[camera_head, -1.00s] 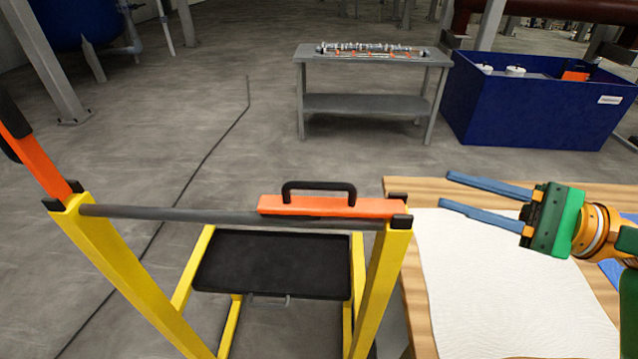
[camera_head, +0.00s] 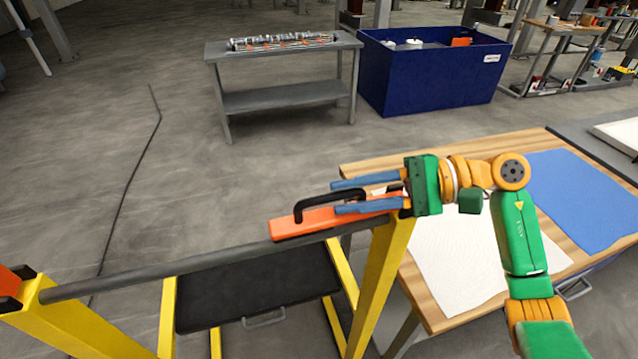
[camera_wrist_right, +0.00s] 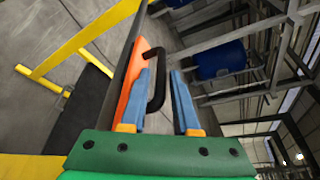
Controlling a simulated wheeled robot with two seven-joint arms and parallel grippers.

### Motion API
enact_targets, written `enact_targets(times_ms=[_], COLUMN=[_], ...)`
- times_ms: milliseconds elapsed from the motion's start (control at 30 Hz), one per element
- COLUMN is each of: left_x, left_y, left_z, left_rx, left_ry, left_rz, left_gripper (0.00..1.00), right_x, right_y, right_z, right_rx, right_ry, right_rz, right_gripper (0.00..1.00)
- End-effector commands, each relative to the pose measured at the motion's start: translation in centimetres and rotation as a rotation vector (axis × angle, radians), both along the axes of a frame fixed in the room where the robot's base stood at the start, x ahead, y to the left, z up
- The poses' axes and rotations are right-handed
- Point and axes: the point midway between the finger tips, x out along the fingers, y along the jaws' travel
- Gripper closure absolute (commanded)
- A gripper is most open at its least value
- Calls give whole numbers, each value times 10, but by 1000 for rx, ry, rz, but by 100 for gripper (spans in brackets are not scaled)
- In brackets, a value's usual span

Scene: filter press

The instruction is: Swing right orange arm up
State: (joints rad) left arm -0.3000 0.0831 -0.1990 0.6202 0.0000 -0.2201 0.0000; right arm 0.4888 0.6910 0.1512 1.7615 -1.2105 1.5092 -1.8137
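The right orange arm (camera_head: 300,224) lies flat along the grey bar (camera_head: 180,270), its base at the top of the yellow right post (camera_head: 385,265). Its black handle (camera_head: 312,202) stands up from it. In the right wrist view the orange arm (camera_wrist_right: 131,88) runs beside the fingers. My right gripper (camera_head: 336,197) reaches in from the right over the arm. Its blue fingers are apart, with part of the black handle (camera_wrist_right: 158,92) between them; I see gaps rather than a firm hold. The left orange arm (camera_head: 10,277) shows only partly at the left edge. My left gripper is out of view.
A wooden table (camera_head: 430,300) with a white sheet (camera_head: 455,270) and a blue mat (camera_head: 580,200) stands at right. A black tray (camera_head: 255,290) sits inside the yellow frame. A grey bench (camera_head: 285,97) and blue bin (camera_head: 430,80) stand behind.

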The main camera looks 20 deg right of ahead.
Motion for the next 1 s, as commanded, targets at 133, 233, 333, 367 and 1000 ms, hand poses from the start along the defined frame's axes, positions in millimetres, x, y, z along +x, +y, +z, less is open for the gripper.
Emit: enact_targets(times_ms=[133,233,333,367,1000], left_x=[0,0,0,0,0], left_y=[-4,-5,-4,-4,-2], left_z=[21,23,21,21,21], left_rx=[-7,-7,-7,-6,-3], left_ry=[1,1,1,0,0], left_rz=[1,1,0,0,0], left_gripper=[100,100,100,100,100], right_x=[6,8,8,8,8], right_y=[23,29,30,30,29], right_z=[1,-3,-6,-6,-6], right_rx=[3,1,1,1,0], right_ry=[1,0,-2,-2,-1], right_rz=[2,0,-1,-1,-1], right_gripper=[70,70,70,70,100])
